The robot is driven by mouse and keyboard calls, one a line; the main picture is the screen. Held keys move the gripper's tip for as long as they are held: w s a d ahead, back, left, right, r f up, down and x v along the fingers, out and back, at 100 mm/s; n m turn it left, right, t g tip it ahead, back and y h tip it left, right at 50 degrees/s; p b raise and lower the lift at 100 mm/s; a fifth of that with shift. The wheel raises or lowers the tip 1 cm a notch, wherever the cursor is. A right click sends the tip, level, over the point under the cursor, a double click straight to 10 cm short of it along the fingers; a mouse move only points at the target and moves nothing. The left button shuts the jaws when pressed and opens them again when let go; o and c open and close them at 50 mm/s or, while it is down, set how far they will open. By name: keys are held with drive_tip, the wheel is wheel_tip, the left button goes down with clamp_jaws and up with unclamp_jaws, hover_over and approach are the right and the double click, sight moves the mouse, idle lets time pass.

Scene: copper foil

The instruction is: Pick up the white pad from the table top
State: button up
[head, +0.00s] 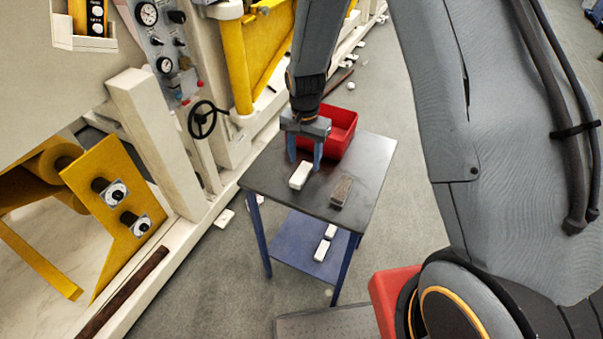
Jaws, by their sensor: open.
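The white pad (300,175) is a small white block lying on the dark table top (370,165), left of its middle. My gripper (305,164) points down over the table, just behind the pad in the picture.
A red bin (338,133) stands at the table's back, close behind my gripper. A brown block (341,191) lies right of the pad. White blocks (322,250) lie on the blue lower shelf (288,240). A machine with a handwheel (203,120) stands to the left.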

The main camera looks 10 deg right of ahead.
drive_tip(key=shift+f+p, duration=0.45)
drive_tip(key=shift+f, duration=1)
drive_tip(key=shift+c, duration=0.3)
drive_tip(key=c, duration=1.1)
drive_tip(key=shift+r, duration=0.1)
